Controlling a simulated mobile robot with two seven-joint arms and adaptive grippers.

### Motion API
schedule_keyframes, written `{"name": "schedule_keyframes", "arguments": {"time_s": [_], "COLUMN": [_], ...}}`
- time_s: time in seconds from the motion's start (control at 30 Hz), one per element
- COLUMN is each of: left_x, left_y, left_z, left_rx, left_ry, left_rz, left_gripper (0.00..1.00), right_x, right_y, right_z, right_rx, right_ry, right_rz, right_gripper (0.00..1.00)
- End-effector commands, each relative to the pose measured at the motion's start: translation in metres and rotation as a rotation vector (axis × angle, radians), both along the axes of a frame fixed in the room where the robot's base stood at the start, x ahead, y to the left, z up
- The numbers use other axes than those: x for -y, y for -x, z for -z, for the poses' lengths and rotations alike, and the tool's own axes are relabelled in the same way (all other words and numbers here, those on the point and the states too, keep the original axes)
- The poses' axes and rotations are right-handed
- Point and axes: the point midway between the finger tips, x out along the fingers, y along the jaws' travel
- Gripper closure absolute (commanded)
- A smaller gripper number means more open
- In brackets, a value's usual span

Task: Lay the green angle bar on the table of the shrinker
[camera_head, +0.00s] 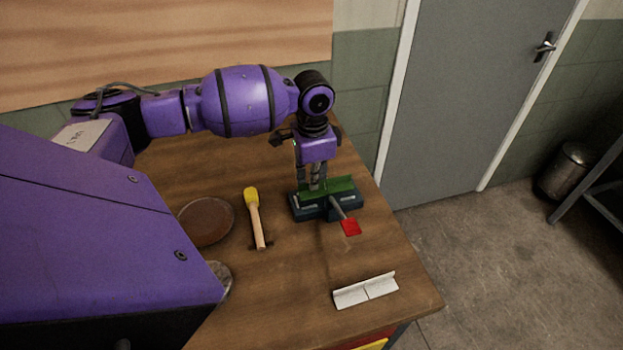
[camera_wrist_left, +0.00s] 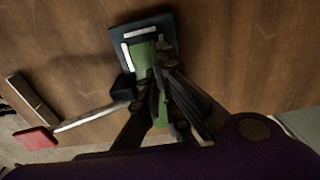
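The green angle bar (camera_head: 341,184) lies along the top of the shrinker (camera_head: 309,212), a dark blue-green tool with a red-ended lever (camera_head: 350,227) on the wooden table. My left gripper (camera_head: 318,184) points down at the bar, its fingers close together around the bar's upright flange. In the left wrist view the fingertips (camera_wrist_left: 155,84) meet on the green bar (camera_wrist_left: 142,58), with the shrinker (camera_wrist_left: 116,46) directly beneath. Whether the bar rests fully on the shrinker or hovers slightly above is hard to tell. My right gripper is not in view.
A yellow-headed mallet (camera_head: 254,215) and a round brown disc (camera_head: 206,222) lie left of the shrinker. A pale angle piece (camera_head: 365,290) lies near the table's front edge. The wooden table (camera_head: 300,270) is clear between them. A grey door (camera_head: 470,90) stands behind.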

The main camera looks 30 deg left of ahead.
Motion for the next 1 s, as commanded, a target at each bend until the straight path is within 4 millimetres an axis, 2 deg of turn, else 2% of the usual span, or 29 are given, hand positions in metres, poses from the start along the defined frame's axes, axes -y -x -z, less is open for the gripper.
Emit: {"name": "schedule_keyframes", "arguments": {"time_s": [0.03, 0.53, 0.73, 1.0], "left_x": [0.003, 0.004, 0.003, 0.003], "left_y": [0.010, 0.011, 0.010, 0.010], "left_z": [0.016, 0.019, 0.019, 0.017], "left_rx": [-0.030, -0.034, -0.034, -0.032], "left_ry": [0.005, 0.005, 0.005, 0.004], "left_rz": [0.005, 0.005, 0.005, 0.005], "left_gripper": [1.00, 1.00, 0.73, 0.73], "right_x": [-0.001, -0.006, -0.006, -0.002], "right_y": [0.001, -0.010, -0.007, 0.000], "right_z": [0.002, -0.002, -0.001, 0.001], "right_rx": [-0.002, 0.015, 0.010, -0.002], "right_ry": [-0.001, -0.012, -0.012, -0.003], "right_rz": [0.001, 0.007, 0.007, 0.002], "right_gripper": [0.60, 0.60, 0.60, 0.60]}}
